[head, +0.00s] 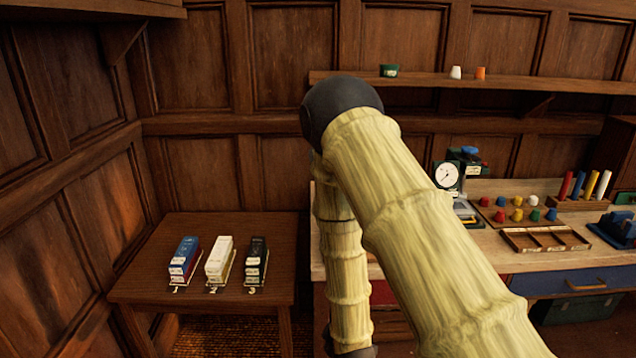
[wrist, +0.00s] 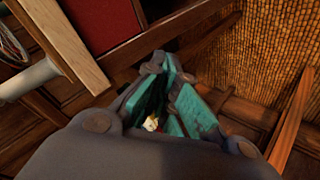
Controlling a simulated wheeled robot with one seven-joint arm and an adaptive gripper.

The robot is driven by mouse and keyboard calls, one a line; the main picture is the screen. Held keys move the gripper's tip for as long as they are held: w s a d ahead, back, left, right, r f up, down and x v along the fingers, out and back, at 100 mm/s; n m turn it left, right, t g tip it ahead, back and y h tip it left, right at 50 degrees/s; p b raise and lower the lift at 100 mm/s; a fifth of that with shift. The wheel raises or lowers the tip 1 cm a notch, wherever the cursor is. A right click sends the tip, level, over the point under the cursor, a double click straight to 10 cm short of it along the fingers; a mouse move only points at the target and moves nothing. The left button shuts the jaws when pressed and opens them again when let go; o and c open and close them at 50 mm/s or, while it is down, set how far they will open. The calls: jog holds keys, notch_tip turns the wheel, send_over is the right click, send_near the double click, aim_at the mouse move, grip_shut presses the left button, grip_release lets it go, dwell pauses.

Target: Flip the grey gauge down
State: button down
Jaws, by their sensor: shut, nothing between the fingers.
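A dial gauge (head: 447,175) with a round white face and a dark needle stands upright at the left back of the workbench in the head view. It is partly hidden by my arm, and I cannot tell the colour of its body clearly. My gripper (wrist: 172,82), with teal fingers and dark grey links, shows in the wrist view. It is shut and empty, over the floor beside the wooden furniture. The gauge cannot be made out in the wrist view. In the head view my gripper is not visible, and my pale bamboo-like arm fills the middle.
Coloured knobs (head: 517,215), a divided wooden tray (head: 545,240) and a dark blue device (head: 618,228) occupy the workbench (head: 490,248). A side table (head: 140,275) at left holds three numbered stamps. A shelf (head: 480,82) hangs above the bench. Woven matting (wrist: 240,50) covers some floor.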

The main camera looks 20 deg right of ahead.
jog(key=w+r+n+t+p, duration=0.1)
jog(key=w+r, duration=0.4)
jog(key=r, duration=0.6)
jog(key=w+a+r+n+t+p, duration=0.1)
jog(key=w+r, duration=0.5)
jog(key=r, duration=0.6)
jog(key=w+r+n+t+h+p, duration=0.1)
jog(key=w+r+n+t, duration=0.4)
jog(key=r, duration=0.6)
jog(key=shift+w+a+r+t+p, duration=0.3)
jog(key=shift+w+t+p, duration=0.2)
jog(key=shift+w+p, duration=0.35)
jog(key=w+d+p, duration=0.5)
jog(key=w+p, duration=0.2)
jog(key=w, duration=0.1)
jog(key=shift+p, duration=0.3)
jog(key=shift+f, duration=0.1)
